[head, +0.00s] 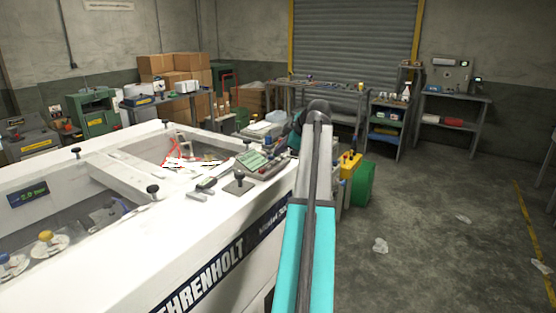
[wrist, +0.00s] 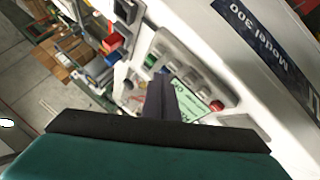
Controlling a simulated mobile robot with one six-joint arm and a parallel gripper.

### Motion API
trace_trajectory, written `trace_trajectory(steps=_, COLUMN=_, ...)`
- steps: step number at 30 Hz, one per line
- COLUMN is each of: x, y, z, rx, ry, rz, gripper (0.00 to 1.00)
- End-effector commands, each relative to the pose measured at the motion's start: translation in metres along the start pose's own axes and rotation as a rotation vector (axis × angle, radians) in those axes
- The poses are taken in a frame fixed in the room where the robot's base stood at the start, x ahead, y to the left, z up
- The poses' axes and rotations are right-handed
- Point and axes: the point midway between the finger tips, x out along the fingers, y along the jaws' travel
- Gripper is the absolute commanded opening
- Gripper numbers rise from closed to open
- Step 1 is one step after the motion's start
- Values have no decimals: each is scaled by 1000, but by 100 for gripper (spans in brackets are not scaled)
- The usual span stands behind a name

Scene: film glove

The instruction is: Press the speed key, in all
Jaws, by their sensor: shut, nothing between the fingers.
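A red button (wrist: 217,105) shows beside the display. The key labels are too small to read, so I cannot tell which key is the speed key. My gripper is shut and empty, apart from the panel as far as I can tell. In the head view my arm hides the fingertips.
A small dark-knobbed lever (head: 239,182) stands near the panel on the machine top. A yellow container (head: 350,165) and a green bin (head: 364,184) stand right of the machine. Workbenches line the back wall. The concrete floor (head: 430,225) at right is mostly clear.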

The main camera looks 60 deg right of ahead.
Motion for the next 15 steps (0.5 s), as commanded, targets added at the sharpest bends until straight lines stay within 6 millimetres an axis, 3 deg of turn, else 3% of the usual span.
trace_trajectory(steps=15, x=-10, y=8, z=-8, rx=-1, ry=0, rz=1, gripper=0)
